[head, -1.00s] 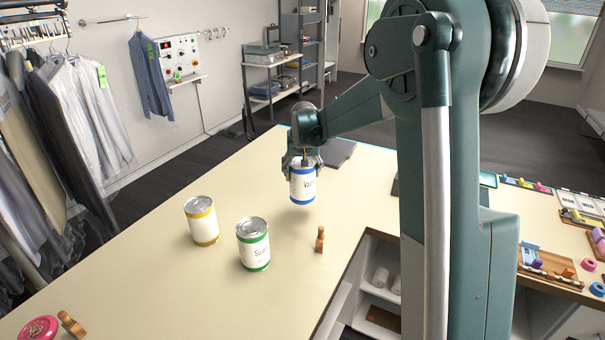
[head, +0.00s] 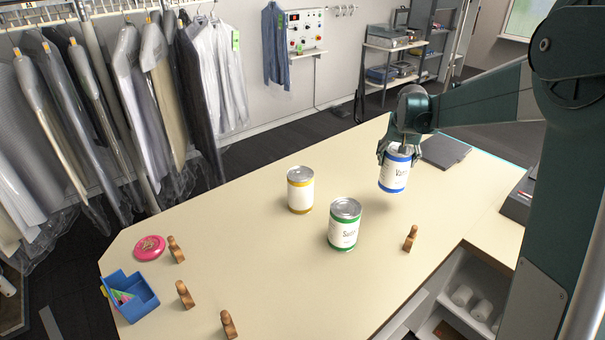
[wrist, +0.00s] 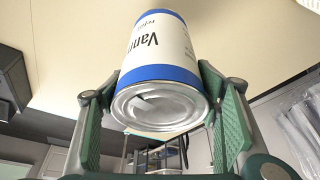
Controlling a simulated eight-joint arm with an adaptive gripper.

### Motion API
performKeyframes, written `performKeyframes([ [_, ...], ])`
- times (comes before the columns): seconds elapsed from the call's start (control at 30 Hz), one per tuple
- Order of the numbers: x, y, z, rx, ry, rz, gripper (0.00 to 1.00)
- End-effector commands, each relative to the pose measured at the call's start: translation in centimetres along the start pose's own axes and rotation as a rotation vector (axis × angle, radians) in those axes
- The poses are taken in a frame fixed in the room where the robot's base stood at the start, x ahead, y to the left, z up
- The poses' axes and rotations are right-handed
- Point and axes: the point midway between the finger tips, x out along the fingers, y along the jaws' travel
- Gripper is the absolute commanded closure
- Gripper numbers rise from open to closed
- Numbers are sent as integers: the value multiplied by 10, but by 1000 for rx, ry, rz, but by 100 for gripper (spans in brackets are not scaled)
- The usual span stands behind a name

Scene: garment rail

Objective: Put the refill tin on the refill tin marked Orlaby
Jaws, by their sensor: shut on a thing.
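My gripper (head: 397,148) is shut on a white tin with blue bands (head: 394,172), holding it upright a little above the counter. Its label begins "Vann" in the wrist view (wrist: 160,50); the rest is cut off. A white tin with green bands (head: 344,226) stands on the counter left of and nearer than the held tin; its label starts with S and is too small to read fully. A white tin with yellow bands (head: 300,190) stands farther left, with no readable lettering on the side seen. I cannot see the name Orlaby on any tin.
Several wooden pieces (head: 411,238) stand on the cream counter (head: 240,250). A pink disc (head: 149,248) and a blue bin (head: 131,298) are at the left end. A dark flat plate (head: 445,151) lies behind my gripper. Clear counter surrounds the standing tins.

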Motion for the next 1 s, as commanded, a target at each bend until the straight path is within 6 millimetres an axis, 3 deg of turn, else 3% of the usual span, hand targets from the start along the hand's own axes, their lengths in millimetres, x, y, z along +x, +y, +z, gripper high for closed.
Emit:
performKeyframes([
  [0.47,-56,-122,-4,-74,-1,-32,69],
  [1.0,-130,-257,13,-159,-1,-66,69],
])
